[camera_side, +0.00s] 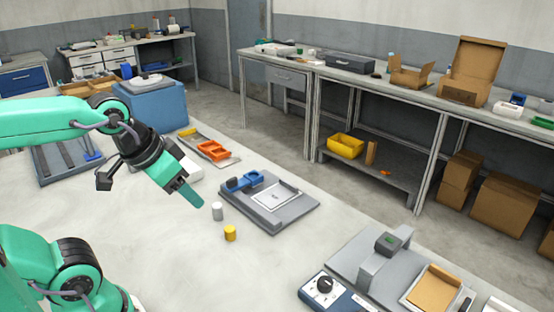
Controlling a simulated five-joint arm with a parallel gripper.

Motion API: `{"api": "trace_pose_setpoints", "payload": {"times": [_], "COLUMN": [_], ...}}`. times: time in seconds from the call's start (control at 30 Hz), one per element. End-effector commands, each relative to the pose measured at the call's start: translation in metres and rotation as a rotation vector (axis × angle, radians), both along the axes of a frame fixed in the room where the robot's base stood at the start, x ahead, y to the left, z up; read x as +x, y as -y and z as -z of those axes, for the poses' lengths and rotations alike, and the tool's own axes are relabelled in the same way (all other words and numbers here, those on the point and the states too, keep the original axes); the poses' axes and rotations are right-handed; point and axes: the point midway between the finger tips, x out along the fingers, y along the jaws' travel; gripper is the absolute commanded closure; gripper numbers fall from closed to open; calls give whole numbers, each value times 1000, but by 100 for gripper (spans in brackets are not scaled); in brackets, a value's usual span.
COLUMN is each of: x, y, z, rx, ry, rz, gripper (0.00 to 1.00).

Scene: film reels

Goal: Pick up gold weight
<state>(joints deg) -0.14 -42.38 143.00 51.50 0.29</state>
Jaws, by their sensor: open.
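The gold weight (230,233) is a small yellow cylinder standing upright on the pale table (185,255). A silver-grey cylinder (217,211) stands just behind and left of it, apart from it. My gripper (190,195) is up and left of both cylinders, with its tip pointing down and right. It is open and appears empty, and it is not touching the gold weight. The space between its fingers is hard to make out from this side.
A grey tray (303,207) with a blue part lies right of the weights. A grey device (375,260) with a dial box (325,287) stands at front right. An orange tray (212,150) and a blue box (155,105) are behind. The table in front of the weights is clear.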

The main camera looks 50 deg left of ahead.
Motion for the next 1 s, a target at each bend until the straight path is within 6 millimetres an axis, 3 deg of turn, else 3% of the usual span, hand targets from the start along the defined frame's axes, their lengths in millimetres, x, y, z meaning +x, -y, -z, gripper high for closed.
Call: {"api": "trace_pose_setpoints", "payload": {"times": [0.47,1.0], "x": [43,103], "y": [-16,-52], "z": [21,85], "rx": [40,62], "ry": [-136,-343], "rz": [39,119], "gripper": [46,46]}}
